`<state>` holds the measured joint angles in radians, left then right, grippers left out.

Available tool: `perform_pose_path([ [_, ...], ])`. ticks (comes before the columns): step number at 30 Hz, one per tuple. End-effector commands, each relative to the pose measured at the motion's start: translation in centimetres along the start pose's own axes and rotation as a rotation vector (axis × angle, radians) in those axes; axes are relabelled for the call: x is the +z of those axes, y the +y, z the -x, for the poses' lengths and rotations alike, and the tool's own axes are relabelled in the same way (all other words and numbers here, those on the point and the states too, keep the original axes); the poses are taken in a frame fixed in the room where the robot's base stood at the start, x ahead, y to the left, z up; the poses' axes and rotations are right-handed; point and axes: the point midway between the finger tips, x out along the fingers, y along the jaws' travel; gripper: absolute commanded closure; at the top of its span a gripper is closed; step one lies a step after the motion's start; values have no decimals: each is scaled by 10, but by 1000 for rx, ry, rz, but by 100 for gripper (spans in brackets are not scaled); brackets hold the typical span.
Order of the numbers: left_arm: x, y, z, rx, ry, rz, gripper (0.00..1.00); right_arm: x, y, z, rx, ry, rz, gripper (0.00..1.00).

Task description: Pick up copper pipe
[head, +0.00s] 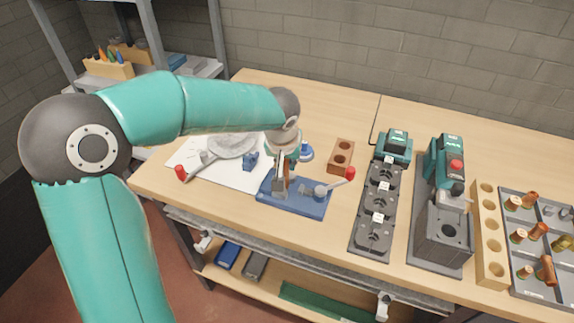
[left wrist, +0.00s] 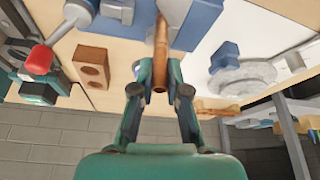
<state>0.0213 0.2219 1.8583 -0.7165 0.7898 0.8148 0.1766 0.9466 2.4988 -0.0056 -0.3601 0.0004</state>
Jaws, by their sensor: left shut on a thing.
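The copper pipe (left wrist: 161,45) is a thin copper-coloured tube, seen in the left wrist view between my left gripper's fingers (left wrist: 160,77). The fingers are shut on it near one end. Its other end reaches towards a blue bench fixture (left wrist: 198,18); I cannot tell whether it is still seated there. In the head view, my left gripper (head: 281,180) points down over the blue fixture (head: 310,205), which has a red-knobbed lever. My arm and gripper mostly hide the pipe in that view. My right gripper is not in view.
A wooden block with two holes (head: 341,155) stands right of the fixture. Further right are a dark three-station rack (head: 376,205), a green-and-grey machine (head: 443,230) and a tray of copper fittings (head: 540,290). A white sheet (head: 245,180) lies left.

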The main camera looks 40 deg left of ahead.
Motion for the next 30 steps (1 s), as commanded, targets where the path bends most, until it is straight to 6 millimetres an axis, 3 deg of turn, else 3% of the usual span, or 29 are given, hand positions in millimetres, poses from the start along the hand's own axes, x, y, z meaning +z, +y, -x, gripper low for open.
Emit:
perform_pose_path([
  [8, -12, 0, 28, 2, 5, 3, 100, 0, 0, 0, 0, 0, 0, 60],
  [21, -56, 0, 135, 4, 5, 2, 100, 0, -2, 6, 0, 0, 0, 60],
  [30, -74, 0, 177, 0, 2, 2, 100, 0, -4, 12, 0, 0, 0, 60],
])
